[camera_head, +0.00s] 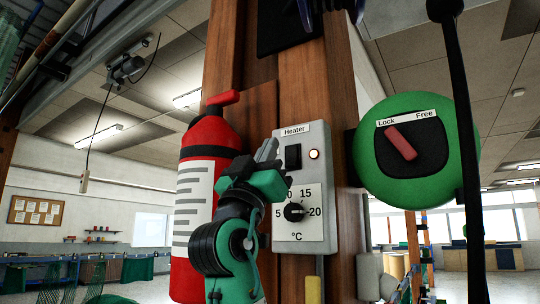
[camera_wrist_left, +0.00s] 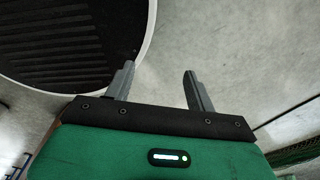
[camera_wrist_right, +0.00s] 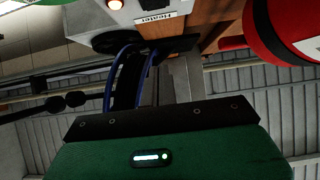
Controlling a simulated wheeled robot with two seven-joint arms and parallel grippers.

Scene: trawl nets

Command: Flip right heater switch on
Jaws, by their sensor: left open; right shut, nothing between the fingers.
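The heater panel (camera_head: 318,190) is a pale grey box on a wooden post, labelled "Heater". Its black rocker switch (camera_head: 293,157) sits at upper left, and I cannot tell which side is pressed. Below is a black temperature dial (camera_head: 294,212). My right gripper (camera_head: 268,148) is shut and empty, fingers upward, just left of the switch; contact is unclear. My left gripper (camera_wrist_left: 159,70) is open and empty, seen only in the left wrist view, away from the panel.
A red fire extinguisher (camera_head: 203,170) stands close left of the panel, behind my right arm. A round green Lock/Free control (camera_head: 417,185) with a red handle juts out at right. A dark round-ended object (camera_wrist_left: 75,45) lies near my left gripper.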

